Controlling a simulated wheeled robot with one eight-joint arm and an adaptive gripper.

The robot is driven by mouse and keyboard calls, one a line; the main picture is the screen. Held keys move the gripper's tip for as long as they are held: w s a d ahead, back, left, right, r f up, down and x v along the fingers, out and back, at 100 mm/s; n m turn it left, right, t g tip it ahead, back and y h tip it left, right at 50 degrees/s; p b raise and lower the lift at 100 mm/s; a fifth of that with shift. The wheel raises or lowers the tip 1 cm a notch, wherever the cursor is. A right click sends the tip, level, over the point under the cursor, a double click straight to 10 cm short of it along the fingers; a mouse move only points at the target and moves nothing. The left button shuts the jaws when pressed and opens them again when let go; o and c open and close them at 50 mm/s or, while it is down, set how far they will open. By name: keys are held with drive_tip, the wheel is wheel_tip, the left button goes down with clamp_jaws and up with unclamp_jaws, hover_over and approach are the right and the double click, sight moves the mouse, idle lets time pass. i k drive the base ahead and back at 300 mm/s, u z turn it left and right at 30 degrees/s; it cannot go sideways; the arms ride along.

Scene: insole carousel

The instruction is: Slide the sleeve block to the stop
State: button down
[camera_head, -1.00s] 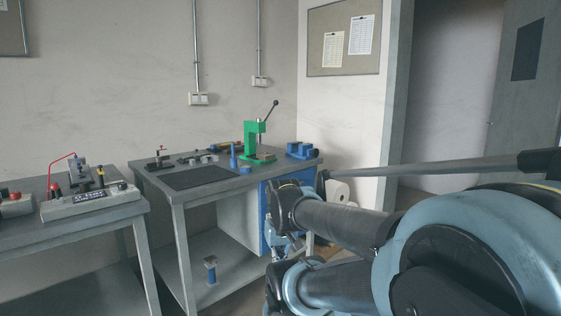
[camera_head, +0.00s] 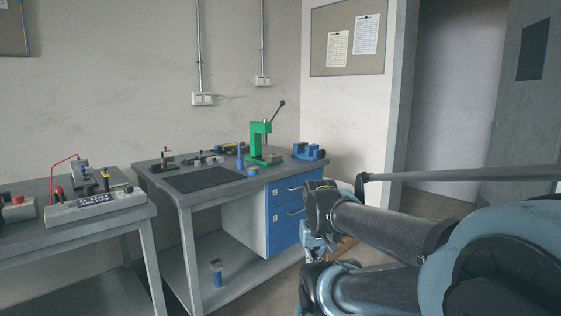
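I cannot single out the sleeve block or its stop at this size. A small dark fixture with low grey parts (camera_head: 202,160) lies at the back of the workbench (camera_head: 240,188), and a small clamp-like fixture (camera_head: 163,162) stands to its left. Either is too small to read. On the left table a grey control box (camera_head: 95,205) carries a red button and a yellow-topped knob. My arm fills the lower right, folded, well to the right of the bench items. My gripper's fingertips do not show.
A green lever press (camera_head: 258,142) and a blue vise (camera_head: 308,151) stand at the bench's right end. A dark mat (camera_head: 208,179) lies bare in front. Blue drawers (camera_head: 285,212) are below. A gap separates the bench from the left table (camera_head: 105,226). A doorway opens at right.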

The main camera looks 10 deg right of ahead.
sight(268, 157)
drive_tip(key=i, duration=1)
